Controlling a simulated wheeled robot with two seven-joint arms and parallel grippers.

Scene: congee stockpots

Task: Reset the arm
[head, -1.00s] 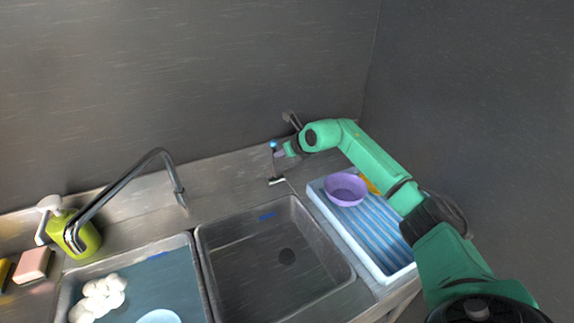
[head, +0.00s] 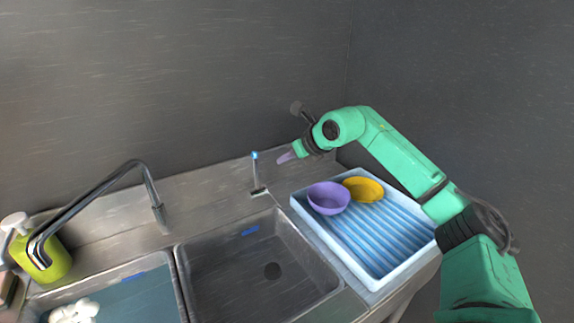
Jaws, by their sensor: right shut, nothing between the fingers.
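My right arm comes in from the right, and its gripper (head: 287,157) points left above the back of the counter. The gripper is shut and empty, with its fingertips close to the tap lever with a blue top (head: 255,157) in the picture. I cannot tell the exact gap between them. My left gripper is out of view.
A blue-white drying rack (head: 385,268) under my right arm holds a purple bowl (head: 328,198) and a yellow bowl (head: 363,189). An empty sink (head: 235,278) is left of it. A curved faucet (head: 100,187) and a green soap bottle (head: 55,262) stand further left.

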